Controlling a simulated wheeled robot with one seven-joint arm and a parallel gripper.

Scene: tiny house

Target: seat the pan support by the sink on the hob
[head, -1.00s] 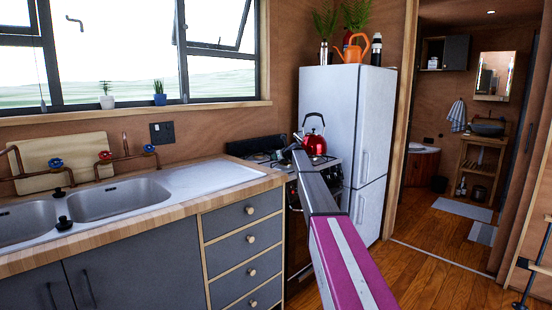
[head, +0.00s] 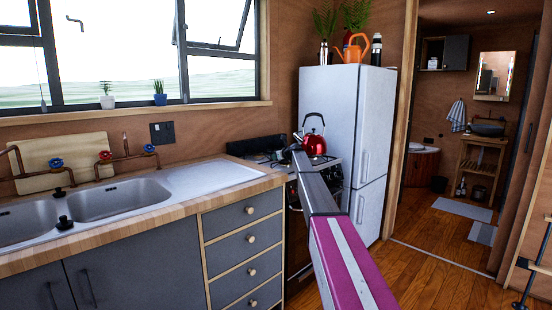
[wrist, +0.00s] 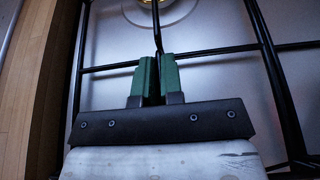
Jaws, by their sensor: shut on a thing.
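The pan support (wrist: 271,62) is a grid of thin black bars in the wrist view, over the steel hob (wrist: 115,38). My gripper (wrist: 157,62) has green fingertips shut on one of its black bars. Part of a round brass-coloured burner shows at the top of that view. In the head view my gripper (head: 286,154) is small and dark over the hob, mostly behind my arm. I cannot tell whether the support's feet touch the hob or whether it lies fully level.
A red kettle (head: 313,144) stands on the right of the hob, close to my arm. The wooden worktop (wrist: 38,90) borders the hob on the left. The white fridge (head: 345,120) stands behind. The draining board (head: 212,178) by the sink (head: 115,199) is clear.

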